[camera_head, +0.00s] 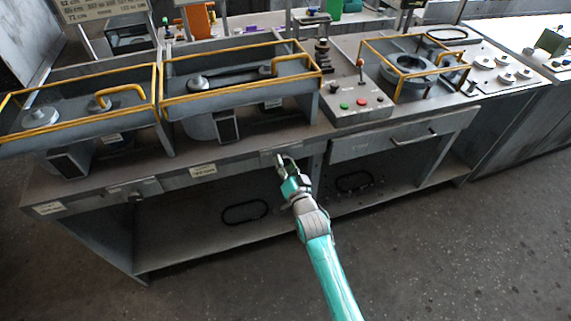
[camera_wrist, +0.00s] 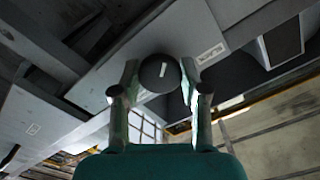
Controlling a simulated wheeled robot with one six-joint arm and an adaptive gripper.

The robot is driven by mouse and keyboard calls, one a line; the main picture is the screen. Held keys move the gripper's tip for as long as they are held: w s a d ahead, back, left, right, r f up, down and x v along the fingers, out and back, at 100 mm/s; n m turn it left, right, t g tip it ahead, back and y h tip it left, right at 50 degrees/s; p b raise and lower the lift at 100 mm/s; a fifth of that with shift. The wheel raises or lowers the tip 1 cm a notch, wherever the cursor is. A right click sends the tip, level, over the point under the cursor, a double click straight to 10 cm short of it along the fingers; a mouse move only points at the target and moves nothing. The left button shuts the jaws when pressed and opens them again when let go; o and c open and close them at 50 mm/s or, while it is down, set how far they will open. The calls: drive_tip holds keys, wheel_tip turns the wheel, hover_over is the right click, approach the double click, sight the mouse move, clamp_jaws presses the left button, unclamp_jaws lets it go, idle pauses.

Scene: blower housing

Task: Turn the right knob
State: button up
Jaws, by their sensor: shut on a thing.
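The right knob (camera_wrist: 158,80) is a round black knob with a short white mark. In the wrist view it sits between the fingertips of my gripper (camera_wrist: 159,69), and the mark is near upright, leaning slightly right. My gripper is shut on the knob, one finger on each side. In the head view my gripper (camera_head: 284,158) is at the front edge of the bench, on a small panel, and hides the right knob. Another dark knob (camera_head: 135,197) sits on the left front panel of the bench.
The grey bench (camera_head: 240,172) carries yellow-railed trays (camera_head: 240,72) and a control box (camera_head: 352,102) with coloured buttons. A drawer (camera_head: 400,139) is right of my gripper. Open shelves lie under the bench. The floor in front is clear.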

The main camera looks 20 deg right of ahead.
drive_tip(key=shift+m, duration=0.3)
drive_tip(key=o, duration=1.1)
drive_tip(key=shift+o, duration=0.2)
drive_tip(key=shift+s, duration=0.15)
drive_tip(key=s, duration=1.1)
drive_tip(key=shift+s, duration=0.35)
